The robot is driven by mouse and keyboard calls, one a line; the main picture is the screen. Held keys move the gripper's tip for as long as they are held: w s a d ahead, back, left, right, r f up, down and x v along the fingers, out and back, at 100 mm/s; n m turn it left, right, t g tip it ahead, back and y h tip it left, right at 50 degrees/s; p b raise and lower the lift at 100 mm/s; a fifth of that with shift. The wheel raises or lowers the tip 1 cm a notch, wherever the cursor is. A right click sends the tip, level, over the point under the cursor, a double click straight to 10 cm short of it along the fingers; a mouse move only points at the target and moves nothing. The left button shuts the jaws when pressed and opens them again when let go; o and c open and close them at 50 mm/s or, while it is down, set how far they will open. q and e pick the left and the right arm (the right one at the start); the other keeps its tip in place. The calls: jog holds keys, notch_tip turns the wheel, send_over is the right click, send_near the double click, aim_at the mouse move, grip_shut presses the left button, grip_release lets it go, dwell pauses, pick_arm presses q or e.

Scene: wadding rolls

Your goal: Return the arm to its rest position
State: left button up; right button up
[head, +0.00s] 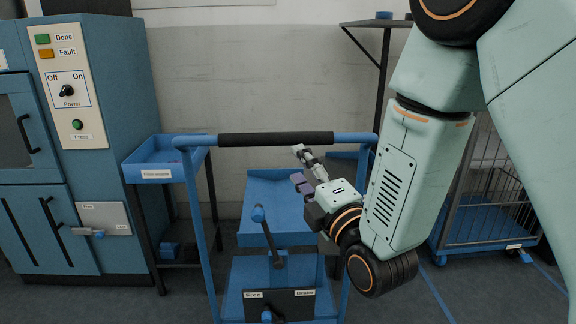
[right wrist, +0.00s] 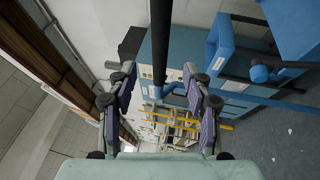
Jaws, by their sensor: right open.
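My right arm comes in from the right of the head view. Its gripper (head: 303,168) is in front of the blue trolley's upper part, just below and behind the black grip of its push bar (head: 276,139) in the picture. In the right wrist view the gripper (right wrist: 160,88) has its two purple-padded fingers spread wide apart. Nothing is held between them. The black bar shows past the fingers in that view, and I cannot tell whether they touch it. My left gripper is not in view.
The blue trolley has a lever (head: 268,235) and a Free/Brake plate (head: 279,304). A blue machine (head: 120,120) with a control panel stands at the left. A blue tray (head: 160,172) on a stand is beside it. A wire cage cart (head: 485,205) stands at the right.

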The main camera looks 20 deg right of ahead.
jog(key=s+d+f+m+g+h, duration=0.1)
jog(key=s+f+m+g, duration=0.35)
jog(key=f+m, duration=0.5)
jog(key=s+f+m+g+h, duration=0.1)
jog(key=s+f+m+g, duration=0.4)
jog(key=f, duration=0.8)
jog(key=s+f+m+g, duration=0.3)
jog(key=s+f+g, duration=0.2)
jog(key=s+f, duration=0.4)
jog(key=s+d+f+m+g, duration=0.1)
jog(key=s+f+m+g, duration=0.2)
jog(key=s+f, duration=0.6)
jog(key=s+g, duration=0.2)
jog(key=s, duration=0.6)
jog(key=shift+s, duration=0.15)
